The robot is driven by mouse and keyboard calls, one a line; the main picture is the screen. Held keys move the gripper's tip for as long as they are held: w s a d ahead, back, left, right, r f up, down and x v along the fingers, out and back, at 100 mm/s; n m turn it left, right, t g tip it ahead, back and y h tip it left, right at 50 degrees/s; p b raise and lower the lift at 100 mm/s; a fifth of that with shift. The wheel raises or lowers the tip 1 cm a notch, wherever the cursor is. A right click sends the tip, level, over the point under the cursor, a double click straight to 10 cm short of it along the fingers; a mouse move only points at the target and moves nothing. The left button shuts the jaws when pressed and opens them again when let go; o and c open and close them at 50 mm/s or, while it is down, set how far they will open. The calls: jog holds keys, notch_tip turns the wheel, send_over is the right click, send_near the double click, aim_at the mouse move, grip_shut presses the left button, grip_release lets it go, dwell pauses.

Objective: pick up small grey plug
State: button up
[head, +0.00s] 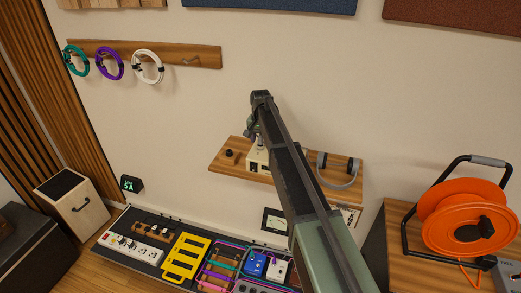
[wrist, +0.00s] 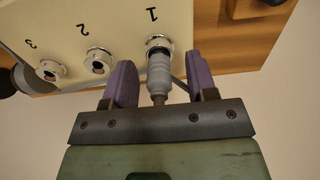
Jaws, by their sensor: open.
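The small grey plug (wrist: 159,73) is in the wrist view, seated in the socket marked 1 of a cream box (wrist: 75,27). Its cable end points toward my gripper (wrist: 161,82). My gripper is open, with one purple finger on each side of the plug and a gap on both sides. In the head view my arm reaches to the wooden shelf (head: 225,162), where the cream box (head: 256,160) stands partly hidden behind the arm. The plug and the fingertips cannot be made out there.
Sockets 2 (wrist: 98,60) and 3 (wrist: 51,71) look empty. Headphones (head: 338,170) sit at the shelf's right. Below are a pedalboard with a yellow rack (head: 187,257) and a power strip (head: 133,247). An orange cable reel (head: 468,220) stands on a cabinet at right.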

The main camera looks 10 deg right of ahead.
jog(key=shift+r, duration=0.1)
grip_shut()
jog(key=shift+r+p, duration=0.1)
jog(key=shift+p, duration=0.2)
notch_tip(320, 180, up, 10)
jog(key=p, duration=1)
jog(key=shift+r, duration=0.1)
jog(key=shift+f, duration=0.2)
